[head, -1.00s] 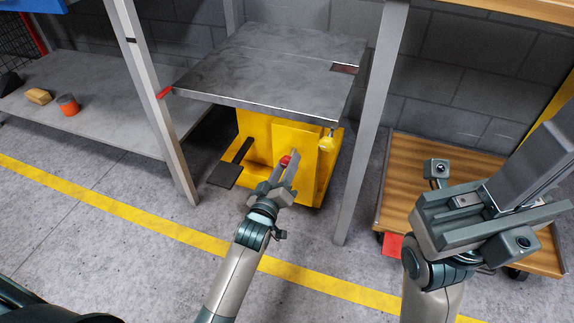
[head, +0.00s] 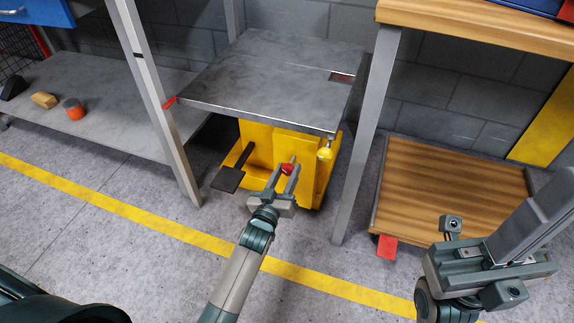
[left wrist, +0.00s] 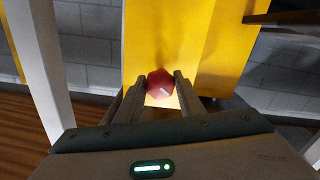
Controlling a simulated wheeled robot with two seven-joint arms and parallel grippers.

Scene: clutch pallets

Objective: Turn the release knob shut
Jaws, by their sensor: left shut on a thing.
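The release knob (head: 287,168) is a small red knob on the front of the yellow lift-table base (head: 298,145). My left gripper (head: 289,167) is shut on it, with a finger on each side. In the left wrist view the red faceted knob (left wrist: 160,83) sits between the fingertips (left wrist: 162,86), in front of a yellow panel, with a small pale mark on its face. My right gripper (head: 535,222) is raised at the lower right, far from the knob. Whether its fingers are apart cannot be made out.
The grey lift-table top (head: 270,80) overhangs the base. A yellow ball (head: 324,154) hangs at its front right corner and a dark pedal (head: 228,179) sticks out at left. Grey posts flank it. A wooden platform (head: 450,200) stands right. The floor in front is clear.

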